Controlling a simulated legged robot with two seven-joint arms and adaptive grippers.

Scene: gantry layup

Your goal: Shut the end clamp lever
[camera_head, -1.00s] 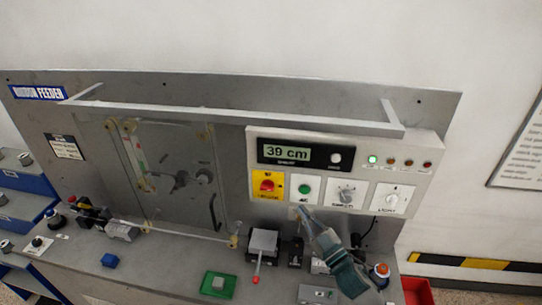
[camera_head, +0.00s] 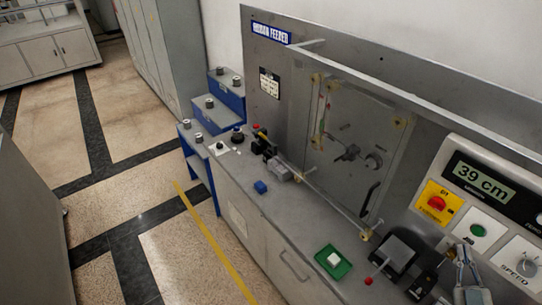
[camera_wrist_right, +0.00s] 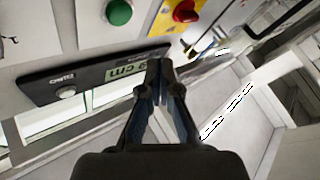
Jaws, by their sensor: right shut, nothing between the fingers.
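A clamp-like grey block on a black base (camera_head: 396,257) stands at the front right of the bench in the head view. Its thin lever with a red tip (camera_head: 368,281) sticks out toward the bench's front edge. A second black fitting with a red knob (camera_head: 256,127) sits at the bench's far left end; I cannot tell which is the end clamp. My right gripper (camera_head: 463,252) is shut and empty, right of the grey block and below the control panel. In the right wrist view its closed fingertips (camera_wrist_right: 158,68) are before the display panel. My left gripper is out of view.
The control panel (camera_head: 490,215) carries a 39 cm display (camera_head: 482,182), knobs and a green button. A clear cover (camera_head: 350,150) stands behind. Floor at left is open.

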